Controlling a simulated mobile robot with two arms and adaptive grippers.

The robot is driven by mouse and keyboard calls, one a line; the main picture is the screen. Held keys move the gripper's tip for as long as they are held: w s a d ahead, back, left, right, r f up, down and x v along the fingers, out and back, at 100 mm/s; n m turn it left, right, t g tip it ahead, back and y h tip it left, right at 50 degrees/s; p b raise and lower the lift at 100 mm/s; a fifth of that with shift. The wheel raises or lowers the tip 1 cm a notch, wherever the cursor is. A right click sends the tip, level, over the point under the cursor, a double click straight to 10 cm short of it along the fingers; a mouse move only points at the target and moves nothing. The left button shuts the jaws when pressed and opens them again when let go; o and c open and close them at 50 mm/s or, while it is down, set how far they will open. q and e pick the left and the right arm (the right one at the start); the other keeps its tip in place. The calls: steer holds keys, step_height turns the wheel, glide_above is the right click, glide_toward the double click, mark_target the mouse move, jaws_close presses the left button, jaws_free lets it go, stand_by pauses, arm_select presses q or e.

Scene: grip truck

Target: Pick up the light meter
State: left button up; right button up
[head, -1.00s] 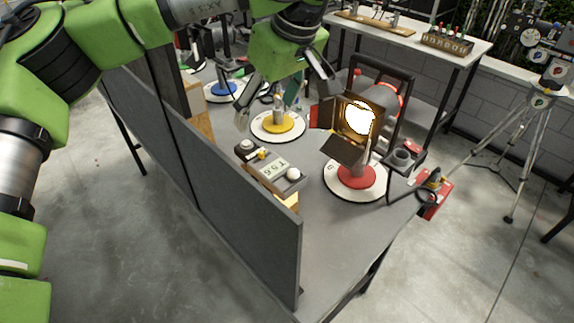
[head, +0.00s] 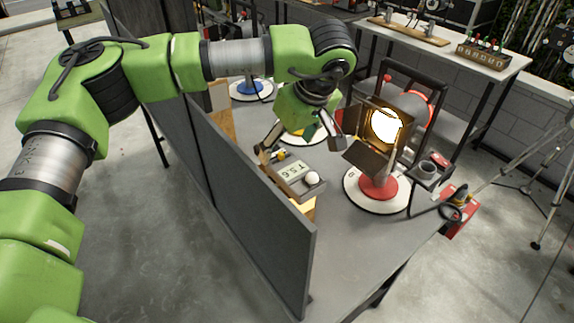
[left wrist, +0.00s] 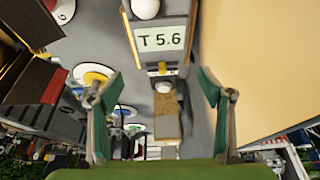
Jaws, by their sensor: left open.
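The light meter (head: 292,172) is a grey box with a "T 5.6" display and a white dome, lying on the grey table behind the dark partition. In the left wrist view the light meter (left wrist: 160,38) is at the top centre, display facing the camera. My left gripper (head: 300,146) is open and empty, pointing down just above the meter's far end. Its two fingers (left wrist: 162,95) show wide apart in the left wrist view, with the meter ahead between their lines. My right gripper is out of view.
A lit lamp with barn doors (head: 385,125) stands on a red-and-white base (head: 377,190) right of the meter. A dark partition (head: 255,215) runs close along the meter's left. A yellow-and-white disc (head: 297,138) lies behind the gripper. The front table surface is clear.

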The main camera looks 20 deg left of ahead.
mark_target(283, 155)
arm_select(q)
steer(key=shift+f+p, duration=0.25)
steer(key=shift+p, duration=0.05)
steer(key=p+x, duration=0.1)
steer(key=x, duration=0.1)
steer(key=p+x, duration=0.1)
steer(key=x, duration=0.1)
steer(key=shift+s+a+f+p, duration=0.15)
steer(key=shift+s+p, duration=0.1)
steer(key=shift+p, duration=0.1)
steer(key=shift+w+f, duration=0.1)
steer(key=shift+f, duration=0.25)
steer(key=shift+r, duration=0.1)
steer(key=c, duration=1.4)
steer(key=shift+c, duration=1)
steer(key=shift+r, duration=0.1)
